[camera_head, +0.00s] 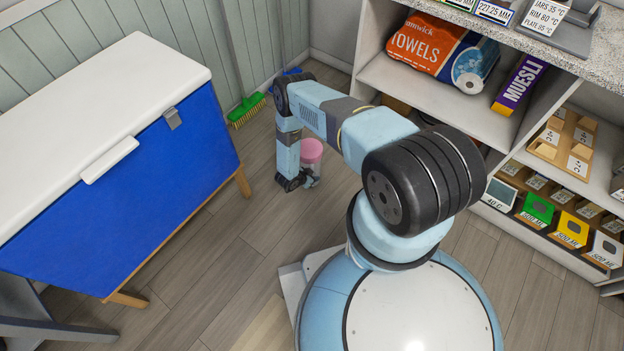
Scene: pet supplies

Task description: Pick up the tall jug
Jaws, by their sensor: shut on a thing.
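The tall jug (312,150) has a pink top and a clear, greyish lower body. It looks upright, low near the wooden floor, just right of my gripper. My gripper (298,182) points down at the end of my arm and is shut on the jug. Its dark fingers are at the jug's lower body. My gripper and wrist hide the jug's left side. I cannot tell whether the jug's base touches the floor.
A blue chest with a white lid (105,75) stands on wooden legs at left. A green broom (246,109) rests by the back wall. A shelf unit (440,92) with towels and muesli (519,84) stands at right. Open floor (215,265) lies in front.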

